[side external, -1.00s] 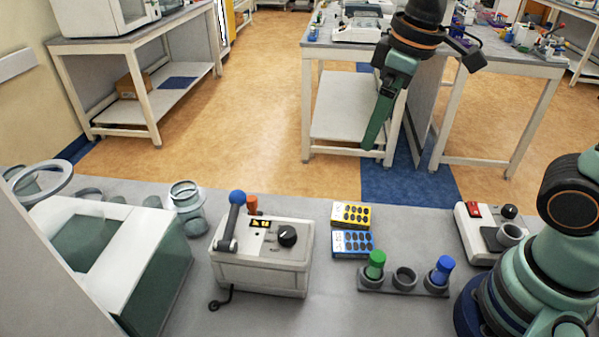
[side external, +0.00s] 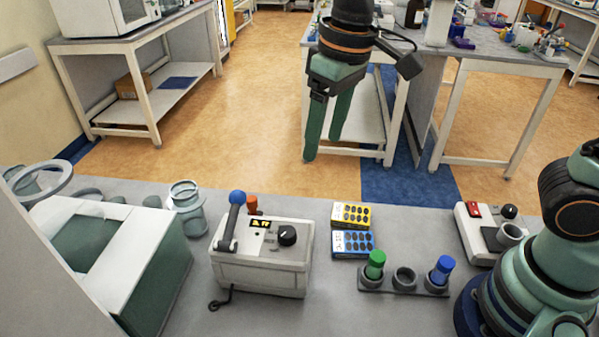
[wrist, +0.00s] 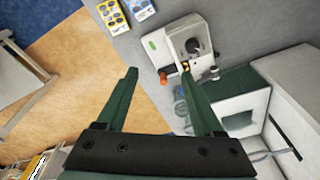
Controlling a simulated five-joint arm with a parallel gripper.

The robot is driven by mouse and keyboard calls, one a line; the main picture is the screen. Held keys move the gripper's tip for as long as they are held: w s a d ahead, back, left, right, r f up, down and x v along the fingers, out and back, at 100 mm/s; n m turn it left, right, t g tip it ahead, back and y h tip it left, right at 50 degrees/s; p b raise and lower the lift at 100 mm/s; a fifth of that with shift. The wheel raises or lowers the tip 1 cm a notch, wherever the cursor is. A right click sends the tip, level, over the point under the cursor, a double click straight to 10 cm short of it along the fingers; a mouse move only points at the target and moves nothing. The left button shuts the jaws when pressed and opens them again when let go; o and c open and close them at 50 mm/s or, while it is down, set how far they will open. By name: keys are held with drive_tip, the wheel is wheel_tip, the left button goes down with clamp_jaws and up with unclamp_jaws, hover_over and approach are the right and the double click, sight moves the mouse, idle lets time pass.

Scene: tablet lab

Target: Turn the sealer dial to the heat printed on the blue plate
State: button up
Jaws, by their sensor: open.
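The sealer (side external: 262,258) is a white box on the grey bench in the side view, with a black dial (side external: 287,235) on top, a small lit display (side external: 260,223) and a blue-knobbed lever (side external: 235,212). The sealer also shows in the wrist view (wrist: 170,62). The blue plate (side external: 352,243) lies right of the sealer, with dark oval marks; its print is too small to read in the side view. The blue plate shows at the top of the wrist view (wrist: 139,8). My gripper (side external: 325,152) is open and empty, high above and beyond the sealer, touching nothing.
A yellow plate (side external: 351,213) lies behind the blue one. A rack (side external: 404,288) with green- and blue-capped tubes stands to the right. A white device with a red switch (side external: 474,211) is farther right. A glass jar (side external: 187,209) and a large white-and-green machine (side external: 150,262) stand left.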

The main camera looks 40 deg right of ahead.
drive_tip(key=n+g, duration=0.1)
hover_over(287, 231)
drive_tip(key=f, duration=0.2)
drive_tip(key=shift+g+h, duration=0.3)
drive_tip(key=shift+h, duration=0.1)
wheel_tip(287, 231, down, 12)
clamp_jaws()
